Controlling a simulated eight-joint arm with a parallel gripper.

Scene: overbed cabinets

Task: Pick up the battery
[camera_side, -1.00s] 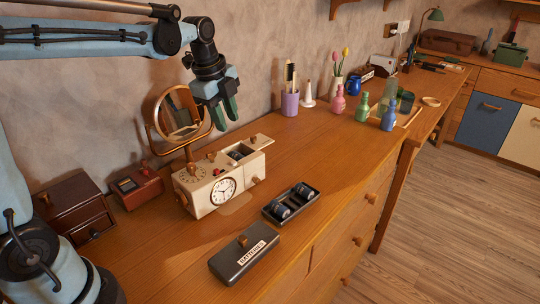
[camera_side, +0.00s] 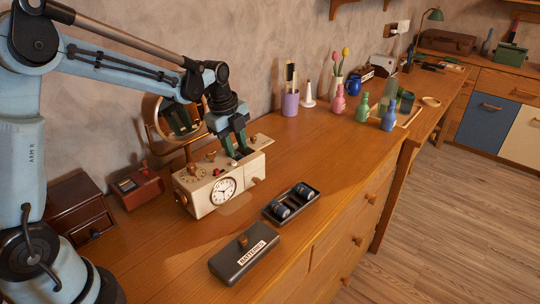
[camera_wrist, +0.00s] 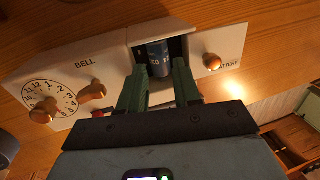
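A dark blue battery (camera_wrist: 158,60) sits in the open compartment of the cream clock (camera_side: 203,199); it shows in the wrist view. My gripper (camera_side: 236,147) is over that compartment, pointing down. In the wrist view my gripper (camera_wrist: 161,66) is open, with one green finger on each side of the battery; I cannot tell whether they touch it. In the side view the fingers hide this battery. Two more dark batteries (camera_side: 281,210) lie in a black open tray (camera_side: 311,203) in front of the clock.
A black lid (camera_side: 240,262) labelled "BATTERIES" lies in front of the tray. A round mirror (camera_side: 160,125) stands close behind the clock. A small red box (camera_side: 138,188) and brown drawers (camera_side: 75,212) are to its left. The bench right of the tray is clear.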

